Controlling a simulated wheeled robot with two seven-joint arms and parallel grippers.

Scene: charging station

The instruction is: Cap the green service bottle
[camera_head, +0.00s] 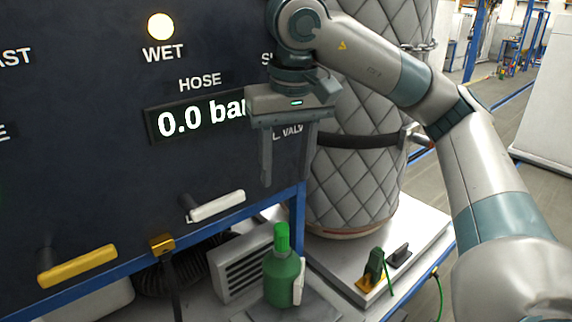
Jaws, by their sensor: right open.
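The green service bottle (281,279) stands upright on a dark plate at the bottom centre. A brighter green piece (281,237) sits at its top; I cannot tell whether this is a cap or the neck. A pale handle or label shows on its right side. My right gripper (286,178) is open and empty, fingers pointing down, above the bottle and in front of the panel. It is clear of the bottle's top. My left gripper is out of view.
The dark panel (80,120) carries a yellow handle (77,266), a white handle (217,206) and a display reading 0.0 bar. A large quilted tank (352,190) stands behind my right arm. A dark green fitting (374,264) with a cable sits right of the bottle; a grey vented box (236,268) is left.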

